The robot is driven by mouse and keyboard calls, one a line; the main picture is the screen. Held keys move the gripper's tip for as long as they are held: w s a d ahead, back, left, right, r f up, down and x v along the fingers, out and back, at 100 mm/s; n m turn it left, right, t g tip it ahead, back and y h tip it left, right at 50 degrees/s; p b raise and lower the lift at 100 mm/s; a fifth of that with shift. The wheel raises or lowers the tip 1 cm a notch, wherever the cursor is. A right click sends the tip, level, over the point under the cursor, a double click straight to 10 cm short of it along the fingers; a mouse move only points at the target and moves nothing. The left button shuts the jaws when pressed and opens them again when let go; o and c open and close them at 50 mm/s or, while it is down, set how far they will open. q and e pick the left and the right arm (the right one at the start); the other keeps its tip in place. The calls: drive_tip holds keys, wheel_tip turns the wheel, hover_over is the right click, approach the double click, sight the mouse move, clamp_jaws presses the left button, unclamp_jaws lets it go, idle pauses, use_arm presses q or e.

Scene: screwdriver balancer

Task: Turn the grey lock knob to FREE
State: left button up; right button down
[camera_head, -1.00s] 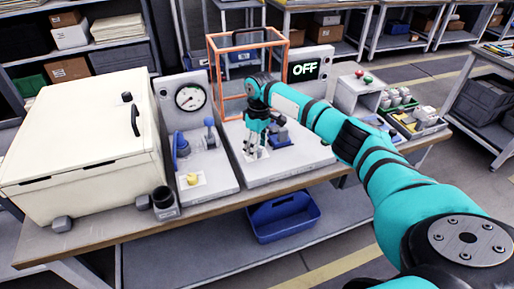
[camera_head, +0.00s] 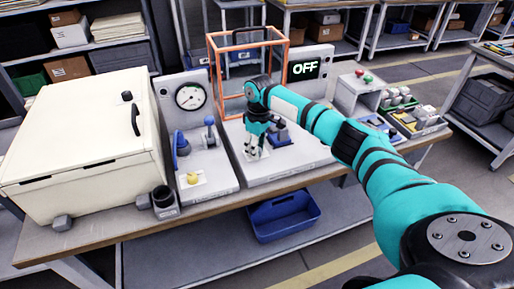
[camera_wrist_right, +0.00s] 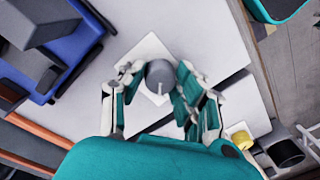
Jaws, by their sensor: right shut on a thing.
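The grey lock knob (camera_wrist_right: 159,74) shows in the right wrist view as a round grey cap with a pale pointer line, on a white square plate (camera_wrist_right: 150,50). My right gripper (camera_wrist_right: 157,80) has its fingers on both sides of the knob and is shut on it. In the head view my right gripper (camera_head: 255,152) points down at the pale panel, and its fingers hide the knob there. I cannot read any FREE or LOCK marking. My left gripper is in neither view.
Close by are a blue fixture (camera_head: 280,134), an orange frame (camera_head: 216,75) and an OFF display (camera_head: 306,69). A gauge (camera_head: 190,96), a blue lever (camera_head: 209,124) and a yellow knob (camera_head: 193,178) stand left. A cream box (camera_head: 80,130) fills the bench's left end.

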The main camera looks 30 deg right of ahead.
drive_tip(key=shift+r+m+p, duration=0.2)
drive_tip(key=shift+m+p, duration=0.2)
drive_tip(key=shift+p, duration=0.35)
drive_tip(key=m+p, duration=0.7)
drive_tip(key=p, duration=0.2)
drive_tip(key=shift+a+m, duration=0.1)
drive_tip(key=shift+m, duration=0.2)
drive_tip(key=m+p, duration=0.3)
drive_tip(key=m, duration=0.1)
drive_tip(key=shift+t, duration=0.3)
drive_tip(key=m+p, duration=0.1)
drive_tip(key=m, duration=0.1)
drive_tip(key=shift+m, duration=0.4)
drive_tip(key=shift+f+m+p, duration=0.1)
drive_tip(key=shift+m+p, duration=0.6)
drive_tip(key=shift+m, duration=0.6)
drive_tip(key=c, duration=1.1)
unclamp_jaws()
drive_tip(key=shift+o, duration=0.8)
